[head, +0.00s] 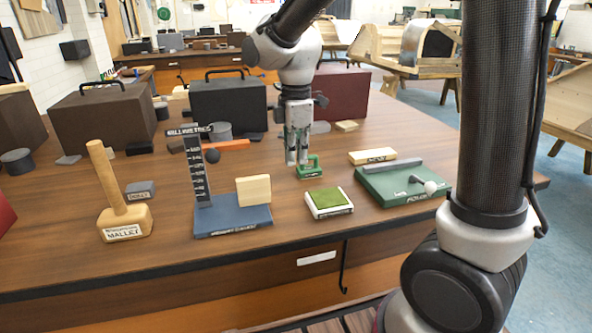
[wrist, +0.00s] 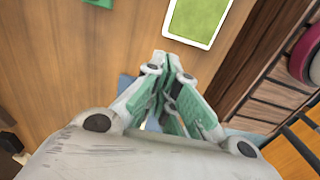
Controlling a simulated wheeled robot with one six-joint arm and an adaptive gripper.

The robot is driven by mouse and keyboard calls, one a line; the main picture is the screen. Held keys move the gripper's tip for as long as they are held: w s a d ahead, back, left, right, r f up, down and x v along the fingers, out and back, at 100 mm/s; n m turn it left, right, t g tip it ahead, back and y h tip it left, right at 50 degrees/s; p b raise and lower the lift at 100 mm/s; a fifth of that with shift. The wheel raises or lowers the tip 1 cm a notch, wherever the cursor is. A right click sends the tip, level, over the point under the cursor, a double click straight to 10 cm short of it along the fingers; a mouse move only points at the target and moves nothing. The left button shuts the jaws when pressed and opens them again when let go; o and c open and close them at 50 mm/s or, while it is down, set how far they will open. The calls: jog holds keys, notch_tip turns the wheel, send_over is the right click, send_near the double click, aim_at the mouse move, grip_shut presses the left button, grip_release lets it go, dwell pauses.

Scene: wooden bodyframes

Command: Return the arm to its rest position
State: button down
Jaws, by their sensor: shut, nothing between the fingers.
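My gripper (head: 297,161) points down over the wooden workbench (head: 300,265), with its fingers together and nothing between them. In the wrist view my gripper (wrist: 167,60) also shows its fingertips closed. A small green item with a handle (head: 312,169) stands on the bench right by the fingertips in the head view; I cannot tell whether they touch. A white tray with a green pad (head: 328,214) lies nearer the front, and the pad's tray (wrist: 170,36) shows at the top of the wrist view.
A labelled wooden mallet (head: 124,219), a height gauge on a blue base (head: 235,227), a light wooden block (head: 254,190) and a green base with a grey bar (head: 385,185) stand on the bench. Toolboxes (head: 228,105) line the back. Open air surrounds my arm above the bench.

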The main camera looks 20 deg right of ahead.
jog(key=s+d+r+m+t, duration=0.2)
jog(key=s+d+r+m, duration=0.2)
jog(key=s+d+m, duration=0.5)
jog(key=s+d+r+m+t, duration=0.2)
jog(key=s+d+r+m, duration=0.2)
jog(key=s+d+m, duration=0.5)
jog(key=shift+s+d, duration=0.2)
jog(key=shift+s, duration=0.6)
